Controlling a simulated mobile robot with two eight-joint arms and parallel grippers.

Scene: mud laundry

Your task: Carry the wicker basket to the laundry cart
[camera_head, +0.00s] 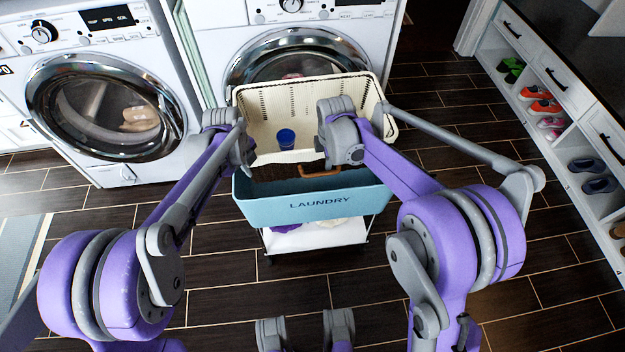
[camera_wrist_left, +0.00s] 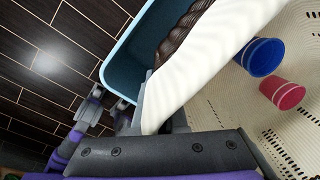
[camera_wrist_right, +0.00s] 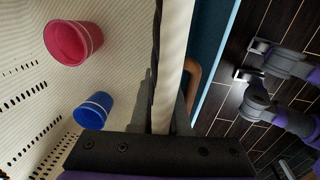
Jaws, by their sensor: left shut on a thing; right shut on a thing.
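The cream wicker basket (camera_head: 355,95) is held tilted at the far side of the laundry cart, its open side facing me. A blue cup (camera_head: 286,138) is in it; a red cup (camera_wrist_right: 73,42) also shows in the wrist views. My left gripper (camera_head: 243,152) is shut on the basket's near rim (camera_wrist_left: 215,50) at the left. My right gripper (camera_head: 336,150) is shut on the same rim (camera_wrist_right: 172,60) farther right. The laundry cart is a blue bin marked LAUNDRY (camera_head: 270,207) with dark contents; the gap between basket and bin is hidden.
Two white washing machines (camera_head: 75,85) stand behind, one (camera_head: 225,50) close behind the basket. A white shoe shelf (camera_head: 545,75) lines the right side. The cart has a low white shelf (camera_head: 300,238) with a purple item. The wood floor is clear between cart and shelf.

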